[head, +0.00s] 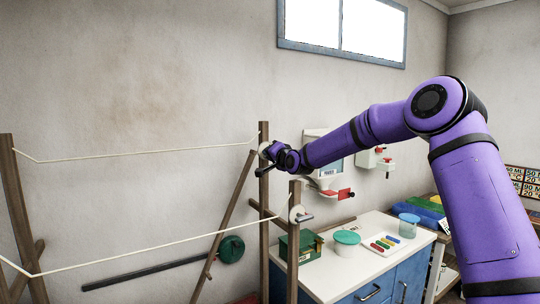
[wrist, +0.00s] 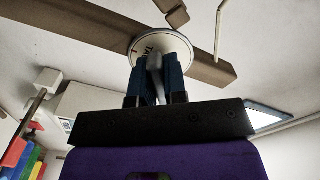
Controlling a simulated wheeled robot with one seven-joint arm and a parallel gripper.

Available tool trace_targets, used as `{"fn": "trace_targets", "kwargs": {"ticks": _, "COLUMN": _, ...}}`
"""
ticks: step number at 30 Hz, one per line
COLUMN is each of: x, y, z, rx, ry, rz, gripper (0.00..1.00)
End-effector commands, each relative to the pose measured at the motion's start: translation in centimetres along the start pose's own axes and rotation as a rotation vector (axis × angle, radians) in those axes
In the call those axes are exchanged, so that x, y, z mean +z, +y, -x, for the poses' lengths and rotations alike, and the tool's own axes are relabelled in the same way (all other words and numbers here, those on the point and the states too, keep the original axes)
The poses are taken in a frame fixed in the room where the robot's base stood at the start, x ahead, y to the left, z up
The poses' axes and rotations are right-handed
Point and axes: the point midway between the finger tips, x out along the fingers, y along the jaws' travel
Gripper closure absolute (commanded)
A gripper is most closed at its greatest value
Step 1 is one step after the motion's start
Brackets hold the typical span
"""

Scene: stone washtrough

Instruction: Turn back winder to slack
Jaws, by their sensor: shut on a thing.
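The back winder (head: 263,149) is a pale round plate on the back wooden post (head: 264,195), partly hidden by my gripper (head: 267,165). In the wrist view the plate (wrist: 178,42) faces me, with lettering starting "TA" partly visible. My gripper (wrist: 155,78) is shut on the winder's grey-white handle (wrist: 158,85), which shows between the blue fingers. The back line (head: 150,153) runs from this post to the left post (head: 20,215), nearly straight. A second winder (head: 296,213) with its own handle sits on the front post (head: 293,245), apart from my gripper.
A slanted wooden brace (head: 225,222) stands left of the back post. The front line (head: 150,250) crosses low. A cabinet (head: 340,273) with a green box (head: 304,247), a lidded tub (head: 346,243) and a beaker (head: 408,225) stands at right. Wall dispensers (head: 375,158) hang behind.

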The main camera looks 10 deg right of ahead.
Motion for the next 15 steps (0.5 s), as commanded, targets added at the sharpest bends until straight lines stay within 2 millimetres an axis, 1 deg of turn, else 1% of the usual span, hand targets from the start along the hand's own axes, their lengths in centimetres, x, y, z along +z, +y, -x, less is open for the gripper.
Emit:
{"fn": "trace_targets", "kwargs": {"ticks": 1, "x": 0.15, "y": 0.31, "z": 0.04, "rx": 0.005, "ry": -0.004, "rz": -0.047, "gripper": 1.0}}
{"fn": "trace_targets", "kwargs": {"ticks": 6, "x": 0.16, "y": 0.18, "z": 0.03, "rx": 0.004, "ry": -0.004, "rz": -0.208, "gripper": 1.0}}
{"fn": "trace_targets", "kwargs": {"ticks": 15, "x": 0.16, "y": 0.01, "z": 0.03, "rx": 0.005, "ry": -0.004, "rz": -0.448, "gripper": 1.0}}
